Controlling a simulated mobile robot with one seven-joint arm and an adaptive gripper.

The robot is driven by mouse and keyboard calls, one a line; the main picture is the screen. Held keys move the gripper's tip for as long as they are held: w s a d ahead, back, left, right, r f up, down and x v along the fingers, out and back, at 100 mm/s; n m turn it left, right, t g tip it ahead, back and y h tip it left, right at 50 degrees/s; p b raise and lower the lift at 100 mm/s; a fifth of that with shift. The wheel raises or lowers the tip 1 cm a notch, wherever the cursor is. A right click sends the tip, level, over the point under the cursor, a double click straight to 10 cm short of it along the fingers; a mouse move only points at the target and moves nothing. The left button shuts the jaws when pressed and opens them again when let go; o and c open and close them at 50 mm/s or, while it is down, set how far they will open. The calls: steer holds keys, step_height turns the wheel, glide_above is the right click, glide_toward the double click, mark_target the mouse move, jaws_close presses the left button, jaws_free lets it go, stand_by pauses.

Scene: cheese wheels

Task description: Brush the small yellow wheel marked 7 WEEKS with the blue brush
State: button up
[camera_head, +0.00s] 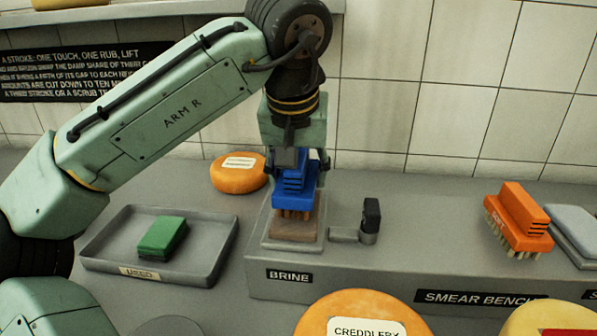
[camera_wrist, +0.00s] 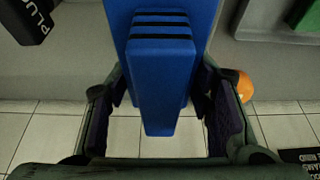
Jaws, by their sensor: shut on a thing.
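My gripper (camera_head: 297,160) is shut on the blue brush (camera_head: 294,187), which also fills the middle of the wrist view (camera_wrist: 160,65) between the two fingers. The brush hangs bristles down over the brine dish (camera_head: 268,243). The bristles are at or just above the brown pad in the dish; I cannot tell if they touch. A yellow wheel (camera_head: 518,322) is cut off at the bottom right of the head view, with a red label. I cannot read 7 WEEKS on any wheel.
An orange wheel labelled CREDDLEBY (camera_head: 345,302) stands at the front. Another orange wheel (camera_head: 238,179) sits back left. A grey tray (camera_head: 100,235) marked USED holds a green block (camera_head: 162,236). An orange brush (camera_head: 518,215) stands on the bench at right. A black plug (camera_head: 371,214) is beside the dish.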

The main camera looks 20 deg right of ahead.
mark_target(300, 150)
steer(key=shift+r+p, duration=1.9)
steer(key=shift+r, duration=0.6)
